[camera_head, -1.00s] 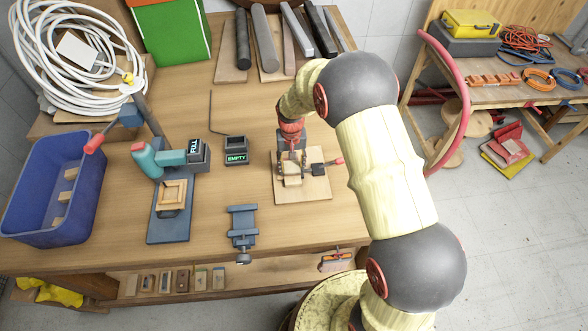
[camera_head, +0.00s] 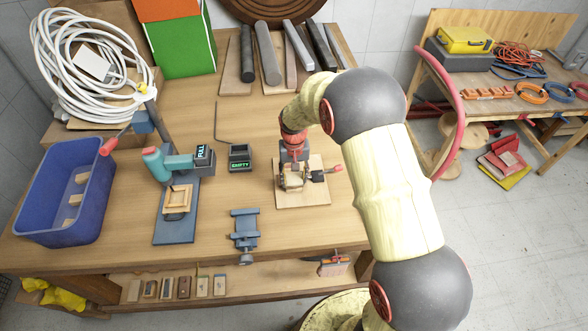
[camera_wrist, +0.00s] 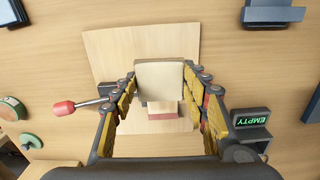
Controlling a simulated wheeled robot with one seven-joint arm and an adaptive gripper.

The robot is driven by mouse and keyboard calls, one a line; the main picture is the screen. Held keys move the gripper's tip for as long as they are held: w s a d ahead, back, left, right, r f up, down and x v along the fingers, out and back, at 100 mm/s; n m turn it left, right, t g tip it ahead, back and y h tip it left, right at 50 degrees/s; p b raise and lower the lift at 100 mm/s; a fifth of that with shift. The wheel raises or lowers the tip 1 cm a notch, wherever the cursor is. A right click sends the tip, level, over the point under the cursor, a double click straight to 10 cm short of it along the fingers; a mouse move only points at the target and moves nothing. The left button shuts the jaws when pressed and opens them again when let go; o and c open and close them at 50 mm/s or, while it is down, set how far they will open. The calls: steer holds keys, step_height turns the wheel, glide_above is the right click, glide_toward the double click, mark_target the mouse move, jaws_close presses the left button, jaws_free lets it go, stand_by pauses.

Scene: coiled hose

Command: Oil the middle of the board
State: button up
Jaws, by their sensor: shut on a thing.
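A pale square wooden board (camera_head: 316,199) lies flat on the workbench; it also shows in the wrist view (camera_wrist: 112,45). My gripper (camera_head: 292,182) is over its middle, with its fingers (camera_wrist: 165,92) on either side of a cream block (camera_wrist: 160,80). The gripper is shut on this block. A reddish strip shows below the block in the wrist view. I cannot tell whether the block touches the board. No oil mark is clear on the bare parts of the board. A red-tipped handle (camera_head: 336,169) sticks out beside the gripper, over the board.
A small tray marked EMPTY (camera_head: 239,164) and a block marked FULL (camera_head: 203,155) stand left of the board. Metal bars (camera_head: 266,55) lie at the back.

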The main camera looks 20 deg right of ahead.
mark_target(294, 178)
steer(key=shift+r+p, duration=0.95)
steer(key=shift+r, duration=1.05)
